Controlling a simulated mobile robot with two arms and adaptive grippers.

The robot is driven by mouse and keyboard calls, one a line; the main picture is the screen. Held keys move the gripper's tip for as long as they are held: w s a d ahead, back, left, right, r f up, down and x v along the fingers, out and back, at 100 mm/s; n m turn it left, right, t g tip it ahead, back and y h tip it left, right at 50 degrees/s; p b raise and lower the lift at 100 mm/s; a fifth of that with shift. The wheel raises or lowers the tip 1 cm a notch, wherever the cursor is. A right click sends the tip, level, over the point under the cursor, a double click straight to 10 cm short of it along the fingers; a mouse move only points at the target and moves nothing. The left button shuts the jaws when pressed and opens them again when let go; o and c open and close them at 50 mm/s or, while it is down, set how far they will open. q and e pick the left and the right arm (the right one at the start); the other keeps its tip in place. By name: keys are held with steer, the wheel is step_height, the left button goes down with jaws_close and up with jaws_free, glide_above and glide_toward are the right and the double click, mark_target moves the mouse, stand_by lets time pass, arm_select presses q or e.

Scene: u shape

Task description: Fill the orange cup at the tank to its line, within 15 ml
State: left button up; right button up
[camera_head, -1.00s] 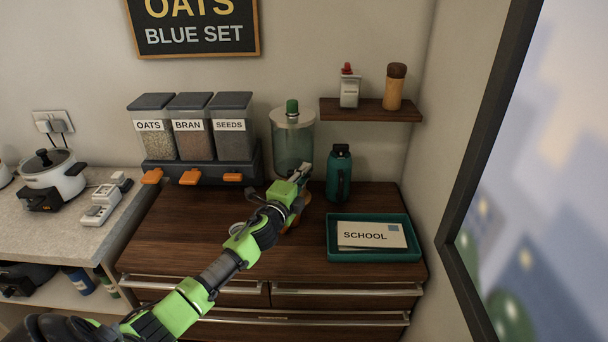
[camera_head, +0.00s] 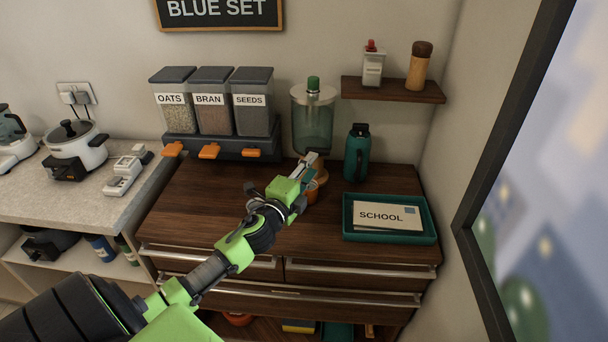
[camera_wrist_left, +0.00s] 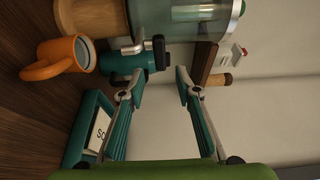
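The orange cup (camera_head: 312,194) stands on the counter below the front of the tank (camera_head: 312,125), partly hidden behind my left gripper (camera_head: 311,164). In the left wrist view the cup (camera_wrist_left: 67,57) appears sideways, with its handle toward the left and a greyish inside; its line and liquid level cannot be made out. The tank (camera_wrist_left: 188,18) has a wooden base (camera_wrist_left: 93,18) and a metal tap (camera_wrist_left: 140,46). My left gripper (camera_wrist_left: 159,80) is open and empty, its fingertips near the tap; contact cannot be told. My right gripper is not in view.
A teal flask (camera_head: 357,153) stands right of the tank. A teal tray (camera_head: 390,236) with a SCHOOL envelope (camera_head: 386,217) lies at the front right. Grain dispensers (camera_head: 212,105) stand left of the tank, and a small shelf (camera_head: 393,91) is above.

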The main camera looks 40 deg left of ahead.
arm_select(q)
steer(key=s, duration=0.3)
steer(key=shift+s+d, duration=0.25)
steer(key=shift+d, duration=0.1)
